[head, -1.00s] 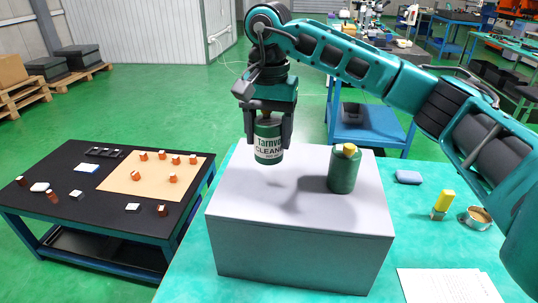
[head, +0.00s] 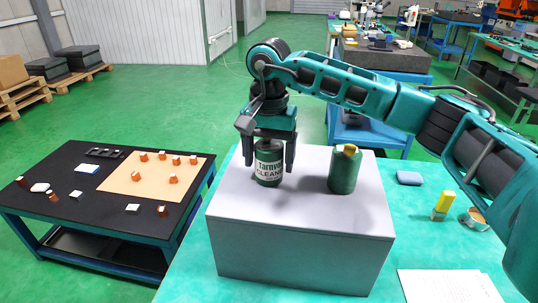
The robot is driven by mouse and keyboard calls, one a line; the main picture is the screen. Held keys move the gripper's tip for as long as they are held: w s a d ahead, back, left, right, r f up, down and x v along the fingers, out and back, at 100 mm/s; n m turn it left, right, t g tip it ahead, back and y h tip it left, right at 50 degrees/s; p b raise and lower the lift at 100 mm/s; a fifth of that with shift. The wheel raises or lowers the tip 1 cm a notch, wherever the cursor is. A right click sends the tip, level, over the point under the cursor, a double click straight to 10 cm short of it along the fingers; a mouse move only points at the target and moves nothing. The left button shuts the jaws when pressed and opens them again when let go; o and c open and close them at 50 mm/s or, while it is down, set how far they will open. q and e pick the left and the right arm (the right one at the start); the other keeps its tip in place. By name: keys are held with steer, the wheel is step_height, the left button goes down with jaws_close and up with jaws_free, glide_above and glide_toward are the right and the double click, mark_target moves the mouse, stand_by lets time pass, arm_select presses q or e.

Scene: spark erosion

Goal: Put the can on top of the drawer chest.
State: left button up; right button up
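A dark green can (head: 269,168) with a white label and the word "CLEANER" partly readable stands upright on the left part of the top of the grey drawer chest (head: 300,238). The chest is a plain box on the teal table; no drawer fronts show. My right gripper (head: 269,166) points down over the can. Its fingers are on either side of the can, with a small gap showing, so it looks open. My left gripper is not in view.
A green bottle with a yellow cap (head: 343,170) stands on the chest, right of the can. A black side table (head: 70,200) stands left.

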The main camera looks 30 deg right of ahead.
mark_target(269, 145)
steer(key=shift+o, duration=0.7)
steer(key=shift+r, duration=0.1)
step_height(269, 145, up, 12)
steer(key=shift+r, duration=0.1)
stand_by(0.3)
